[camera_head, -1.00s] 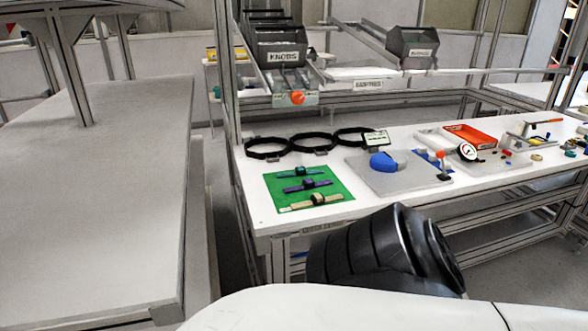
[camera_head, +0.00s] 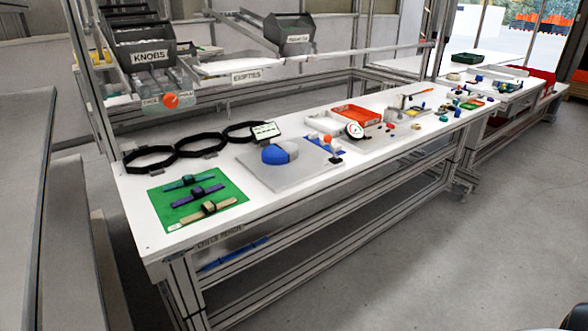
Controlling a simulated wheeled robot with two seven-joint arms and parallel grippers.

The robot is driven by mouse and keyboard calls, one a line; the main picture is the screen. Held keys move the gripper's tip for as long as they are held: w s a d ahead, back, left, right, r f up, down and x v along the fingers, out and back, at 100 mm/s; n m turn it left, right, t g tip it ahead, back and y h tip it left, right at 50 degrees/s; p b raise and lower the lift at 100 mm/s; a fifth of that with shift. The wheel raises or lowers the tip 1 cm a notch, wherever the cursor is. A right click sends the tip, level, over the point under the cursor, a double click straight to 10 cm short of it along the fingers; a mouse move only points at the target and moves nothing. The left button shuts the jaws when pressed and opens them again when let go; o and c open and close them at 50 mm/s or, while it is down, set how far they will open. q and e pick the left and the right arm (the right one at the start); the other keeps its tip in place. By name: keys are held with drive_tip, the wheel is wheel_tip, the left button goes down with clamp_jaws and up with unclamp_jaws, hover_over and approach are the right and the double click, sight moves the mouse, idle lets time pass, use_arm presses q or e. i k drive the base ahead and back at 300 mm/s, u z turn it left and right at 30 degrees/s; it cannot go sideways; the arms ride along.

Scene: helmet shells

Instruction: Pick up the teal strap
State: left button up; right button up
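The teal strap (camera_head: 187,182) lies flat on the green mat (camera_head: 165,213) at the left end of the white workbench, in the head view. It is the farthest back of three straps there. A purple strap (camera_head: 198,194) lies in front of it, and a tan strap (camera_head: 207,210) lies nearest the bench's front edge. Neither of my grippers shows in the head view. A small dark rounded piece shows at the bottom right corner, too little to identify.
Black rings (camera_head: 202,144) lie behind the mat. A grey board (camera_head: 262,173) with a blue-and-grey shell (camera_head: 279,153) is to its right. Bins marked KNOBS (camera_head: 140,50) hang above the bench. A grey table (camera_head: 22,200) stands at the left. The floor (camera_head: 400,270) in front is clear.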

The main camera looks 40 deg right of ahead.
sight(187, 179)
drive_tip(key=z, duration=1.1)
drive_tip(key=i, duration=0.45)
